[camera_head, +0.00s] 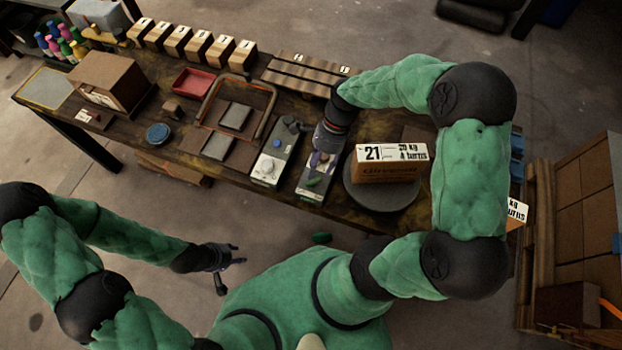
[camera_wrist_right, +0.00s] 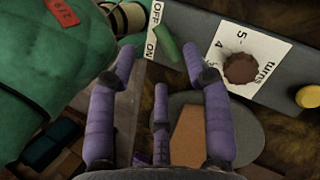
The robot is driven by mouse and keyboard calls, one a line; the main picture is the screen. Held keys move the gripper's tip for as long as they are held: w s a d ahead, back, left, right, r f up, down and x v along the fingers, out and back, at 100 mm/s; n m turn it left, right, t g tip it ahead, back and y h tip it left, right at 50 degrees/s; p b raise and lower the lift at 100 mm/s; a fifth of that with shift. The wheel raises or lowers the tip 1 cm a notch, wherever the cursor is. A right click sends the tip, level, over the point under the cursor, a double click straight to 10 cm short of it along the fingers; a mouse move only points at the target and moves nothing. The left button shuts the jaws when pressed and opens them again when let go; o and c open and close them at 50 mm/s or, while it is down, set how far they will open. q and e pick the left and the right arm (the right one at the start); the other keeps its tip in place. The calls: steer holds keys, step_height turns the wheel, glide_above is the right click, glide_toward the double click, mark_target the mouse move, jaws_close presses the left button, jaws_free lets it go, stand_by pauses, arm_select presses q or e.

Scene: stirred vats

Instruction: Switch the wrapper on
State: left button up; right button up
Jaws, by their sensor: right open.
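The wrapper's grey control panel (camera_wrist_right: 205,35) fills the top of the right wrist view. Its green switch lever (camera_wrist_right: 167,45) sits beside a white OFF/ON label (camera_wrist_right: 153,30); I cannot tell which position it is in. A brown dial (camera_wrist_right: 240,69) on a "turns" label and a yellow button (camera_wrist_right: 307,97) are further right. My right gripper (camera_wrist_right: 157,68) is open and empty, its purple fingers spread just short of the lever. In the head view it is over the panel (camera_head: 308,188), partly hidden by its wrist. My left gripper (camera_head: 225,268) is open and empty, off the table's front edge.
A round grey turntable (camera_head: 382,197) bears a labelled box (camera_head: 388,172), close to my right arm. Another control box (camera_head: 270,168) stands left of the panel. A red tray (camera_head: 193,81), wooden blocks and a cardboard box (camera_head: 108,80) occupy the table's left part.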

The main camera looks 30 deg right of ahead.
mark_target(311, 183)
steer(key=b+x, duration=0.1)
steer(key=x, duration=0.5)
steer(key=shift+a+f+b, duration=0.15)
steer(key=shift+f+b, duration=0.05)
steer(key=shift+b, duration=0.15)
jaws_close()
